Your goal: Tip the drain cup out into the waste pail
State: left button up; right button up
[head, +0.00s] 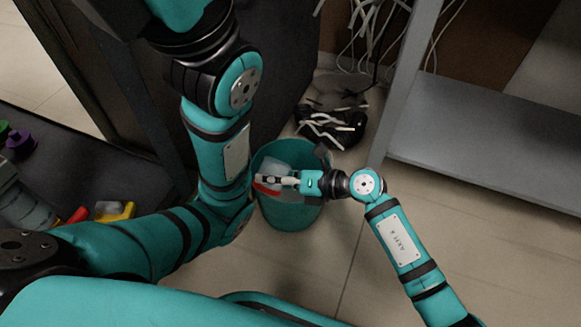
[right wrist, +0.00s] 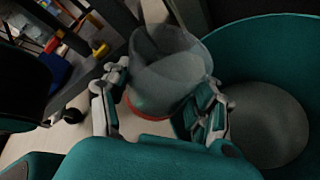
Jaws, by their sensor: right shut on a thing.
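The drain cup (head: 287,160) is translucent grey with a red-orange band at one end. My right gripper (head: 272,181) is shut on it, over the teal waste pail (head: 290,219) in the head view. In the right wrist view the cup (right wrist: 168,62) sits between the two fingers (right wrist: 160,108), with the pail (right wrist: 245,45) to its right. A pale grey round patch shows inside the pail. I cannot tell how far the cup is tilted or whether anything is in it. My left arm bends up past the pail's left side; its gripper is out of view.
A dark bench at left holds a yellow block (head: 114,211), a purple piece (head: 20,141) and other parts. Cables and a dark clump (head: 333,125) lie behind the pail. A grey shelf frame (head: 470,130) stands at right. The floor in front of it is clear.

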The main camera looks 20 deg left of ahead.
jog(key=shift+r+m, duration=0.3)
jog(key=shift+m, duration=0.2)
dwell(0.3)
jog(key=shift+r+g, duration=0.15)
jog(key=shift+g, duration=0.25)
jog(key=shift+w+r+m+y+p, duration=0.1)
jog(key=shift+r+m+y+p, duration=0.15)
jog(key=shift+m+p, duration=0.25)
jog(key=shift+w+r+m+g+y+p, duration=0.1)
jog(key=shift+r+m+g+y+p, duration=0.15)
jog(key=shift+r+m+g+p, duration=0.3)
dwell(1.2)
jog(key=shift+w+d+f+m+g+y+b, duration=0.15)
jog(key=shift+w+f+m+b, duration=0.15)
jog(key=shift+w+m+b, duration=0.2)
jog(key=shift+w+d+f+m+g+y+b, duration=0.1)
jog(key=shift+w+f+m+y+b, duration=0.05)
jog(key=shift+w+f+m+b, duration=0.25)
dwell(0.5)
jog(key=shift+w+r+m+y, duration=0.25)
jog(key=shift+r+m+y, duration=0.15)
jog(key=shift+m, duration=0.15)
dwell(0.8)
jog(key=shift+w+d+r+m+g+y, duration=0.15)
jog(key=shift+w+r+m+g, duration=0.1)
jog(key=shift+m, duration=0.25)
jog(key=shift+w+a+r+m+g+y, duration=0.15)
jog(key=shift+m+g, duration=0.1)
jog(key=shift+m, duration=0.25)
dwell(0.8)
